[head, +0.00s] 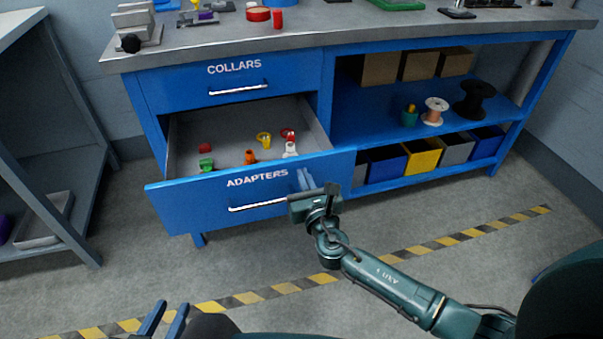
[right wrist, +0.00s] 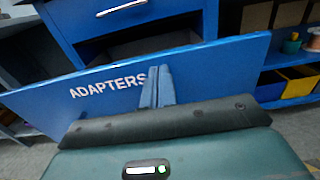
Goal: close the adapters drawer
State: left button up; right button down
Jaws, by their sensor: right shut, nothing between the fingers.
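The blue adapters drawer (head: 180,208), labelled ADAPTERS, is pulled out of the bench below the shut COLLARS drawer. Several small coloured adapters lie inside, among them a yellow one (head: 264,139) and a green one (head: 206,164). My right gripper (head: 304,178) is shut and empty at the right part of the drawer front, right of the handle (head: 258,204). In the right wrist view its closed fingers (right wrist: 157,74) point at the front beside the label; whether they touch cannot be told. My left gripper (head: 165,312) is low at the bottom left, its two fingers apart, far from the drawer.
The COLLARS drawer (head: 230,82) is closed above. Open shelves to the right hold cardboard boxes (head: 420,65), spools (head: 473,98) and coloured bins (head: 422,156). A grey rack (head: 45,150) stands at the left. The floor before the bench is clear, with a striped line (head: 400,254).

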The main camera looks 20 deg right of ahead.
pick_arm(q)
jog(key=shift+d+f, duration=0.1)
jog(key=shift+f, duration=0.2)
pick_arm(e)
jog(key=shift+w, duration=1.25)
